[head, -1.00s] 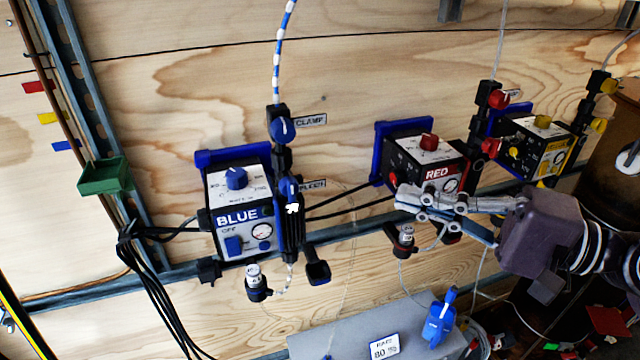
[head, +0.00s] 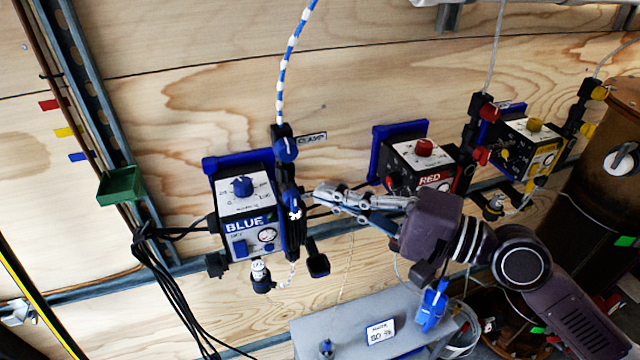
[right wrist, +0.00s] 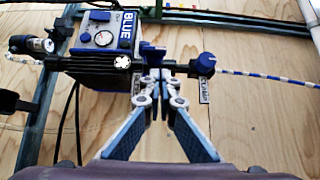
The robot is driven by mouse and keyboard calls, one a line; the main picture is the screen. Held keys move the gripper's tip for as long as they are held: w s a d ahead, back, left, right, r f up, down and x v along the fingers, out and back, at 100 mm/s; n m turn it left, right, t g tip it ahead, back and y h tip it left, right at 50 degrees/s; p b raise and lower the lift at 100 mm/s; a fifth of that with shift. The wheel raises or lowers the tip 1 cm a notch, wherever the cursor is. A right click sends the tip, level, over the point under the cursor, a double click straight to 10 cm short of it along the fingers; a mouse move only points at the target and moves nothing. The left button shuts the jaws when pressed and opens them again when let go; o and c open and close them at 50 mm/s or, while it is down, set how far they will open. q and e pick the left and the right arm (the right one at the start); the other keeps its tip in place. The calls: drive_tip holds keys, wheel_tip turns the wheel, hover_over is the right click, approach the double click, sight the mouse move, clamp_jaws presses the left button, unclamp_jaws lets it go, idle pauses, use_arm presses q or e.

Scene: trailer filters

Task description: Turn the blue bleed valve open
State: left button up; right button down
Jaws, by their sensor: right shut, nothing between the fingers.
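The blue bleed valve (head: 292,199) is a small blue handle on the black valve column beside the box marked BLUE (head: 248,215), below the round blue clamp knob (head: 286,150). My right gripper (head: 322,193) is shut and empty, its tips just right of the bleed valve in the head view. In the right wrist view the closed fingertips (right wrist: 160,78) overlap the valve column, partly hiding the bleed valve; I cannot tell if they touch it. The clamp knob (right wrist: 203,65) is right of the tips there. My left gripper is not in view.
A blue and white striped line (head: 291,65) rises from the clamp. A box marked RED (head: 420,165) and a yellow box (head: 530,145) are farther right on the plywood wall. A grey box (head: 350,320) stands below. Black cables (head: 170,285) hang at left.

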sight(293, 201)
drive_tip(key=shift+s+a+r+p, duration=0.1)
drive_tip(key=shift+s+a+p, duration=0.1)
drive_tip(key=shift+a, duration=0.2)
drive_tip(key=shift+s+a+r+p, duration=0.1)
drive_tip(key=shift+s+a+p, duration=0.1)
drive_tip(key=shift+a, duration=0.15)
drive_tip(key=shift+a+f, duration=0.15)
drive_tip(key=shift+a, duration=0.1)
